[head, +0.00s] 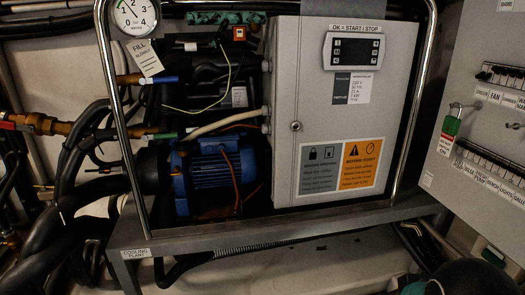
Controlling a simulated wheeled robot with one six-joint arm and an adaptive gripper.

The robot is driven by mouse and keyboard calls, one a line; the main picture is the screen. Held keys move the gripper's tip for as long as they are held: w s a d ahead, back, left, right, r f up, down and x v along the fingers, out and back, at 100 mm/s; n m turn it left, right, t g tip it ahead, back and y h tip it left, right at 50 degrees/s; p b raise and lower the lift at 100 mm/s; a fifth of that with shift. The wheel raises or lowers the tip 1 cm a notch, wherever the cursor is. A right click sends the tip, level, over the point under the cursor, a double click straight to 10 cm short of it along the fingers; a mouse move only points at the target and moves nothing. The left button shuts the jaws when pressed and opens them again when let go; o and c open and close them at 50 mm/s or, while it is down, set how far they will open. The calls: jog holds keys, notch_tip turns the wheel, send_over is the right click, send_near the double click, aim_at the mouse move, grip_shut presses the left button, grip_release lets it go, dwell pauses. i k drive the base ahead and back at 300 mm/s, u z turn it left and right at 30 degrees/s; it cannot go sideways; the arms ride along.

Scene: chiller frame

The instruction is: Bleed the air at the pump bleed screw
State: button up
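The pump's blue finned motor (212,172) sits low inside the frame, left of the grey control box. A black pump body (153,170) joins its left end, with thick black hoses beside it. I cannot pick out the bleed screw for certain; the pump area is dark and small in the head view. A pressure gauge (135,14) is at the top left. My gripper is not in view.
A bright metal tube frame (418,90) surrounds the chiller on a grey base (270,232). The grey control box (285,110) has a display (353,49). A switch panel (470,120) stands at right. Brass pipe fittings (45,123) and hoses crowd the left.

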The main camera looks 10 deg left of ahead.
aim_at(176, 172)
jog(key=u, duration=1.35)
jog(key=k, duration=1.15)
jog(key=z, duration=0.8)
jog(key=i, duration=1.6)
jog(key=u, duration=0.75)
